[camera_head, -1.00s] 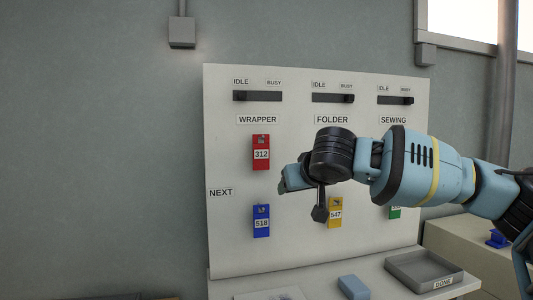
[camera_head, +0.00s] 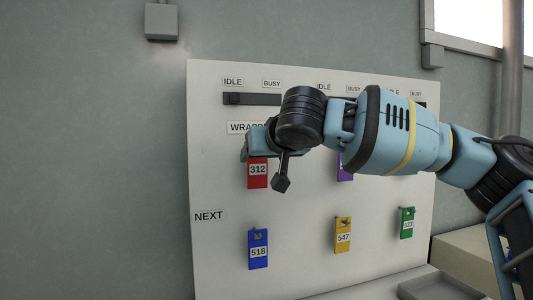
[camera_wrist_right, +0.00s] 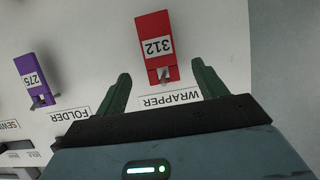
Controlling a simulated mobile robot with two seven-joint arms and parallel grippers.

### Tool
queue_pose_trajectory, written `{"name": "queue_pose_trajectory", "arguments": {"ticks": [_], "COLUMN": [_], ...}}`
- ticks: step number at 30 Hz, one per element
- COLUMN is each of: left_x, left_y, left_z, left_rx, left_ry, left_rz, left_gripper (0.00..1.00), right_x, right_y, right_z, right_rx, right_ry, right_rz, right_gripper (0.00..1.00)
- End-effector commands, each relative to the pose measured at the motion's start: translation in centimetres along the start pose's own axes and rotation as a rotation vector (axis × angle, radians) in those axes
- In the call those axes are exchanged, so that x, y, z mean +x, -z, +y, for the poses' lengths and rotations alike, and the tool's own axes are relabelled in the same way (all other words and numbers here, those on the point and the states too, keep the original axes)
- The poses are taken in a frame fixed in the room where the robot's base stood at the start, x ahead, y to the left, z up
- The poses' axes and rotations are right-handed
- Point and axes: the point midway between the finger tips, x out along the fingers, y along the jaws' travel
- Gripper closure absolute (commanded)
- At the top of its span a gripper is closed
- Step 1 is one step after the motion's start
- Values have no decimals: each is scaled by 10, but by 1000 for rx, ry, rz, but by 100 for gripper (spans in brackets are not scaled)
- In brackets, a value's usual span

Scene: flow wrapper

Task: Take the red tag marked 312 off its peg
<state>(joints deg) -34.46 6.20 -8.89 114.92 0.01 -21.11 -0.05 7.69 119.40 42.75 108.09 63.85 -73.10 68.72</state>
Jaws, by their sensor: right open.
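The red tag marked 312 (camera_head: 257,173) hangs on the white board under the WRAPPER label, its top hidden behind my right gripper in the head view. In the right wrist view the red tag (camera_wrist_right: 155,42) appears upside down, with its peg (camera_wrist_right: 163,74) through the hole near its top end. My right gripper (camera_wrist_right: 160,82) is open and empty. Its two green fingertips stand apart on either side of the tag's peg end, and I see no contact. In the head view the right gripper (camera_head: 249,150) is at the top of the tag. My left gripper is not in view.
A purple tag (camera_wrist_right: 36,80) marked 275 hangs beside it under FOLDER. Below hang the blue tag 518 (camera_head: 258,249), yellow tag 547 (camera_head: 343,235) and a green tag (camera_head: 407,223). A grey tray (camera_head: 440,287) is at lower right. A slider (camera_head: 252,99) is above WRAPPER.

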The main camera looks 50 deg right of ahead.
Motion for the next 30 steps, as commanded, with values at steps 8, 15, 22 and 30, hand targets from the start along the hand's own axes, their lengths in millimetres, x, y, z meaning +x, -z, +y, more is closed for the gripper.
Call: {"name": "queue_pose_trajectory", "arguments": {"ticks": [8,15,22,30], "left_x": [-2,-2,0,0], "left_y": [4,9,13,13], "left_z": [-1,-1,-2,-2], "left_rx": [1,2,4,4], "left_ry": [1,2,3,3], "left_rz": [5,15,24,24], "left_gripper": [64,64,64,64], "right_x": [40,63,68,67], "right_y": [0,0,0,0], "right_z": [1,0,0,0], "right_rx": [-2,-2,-2,-2], "right_ry": [-3,-2,-1,-1], "right_rz": [-2,-1,1,0], "right_gripper": [29,29,29,46]}}
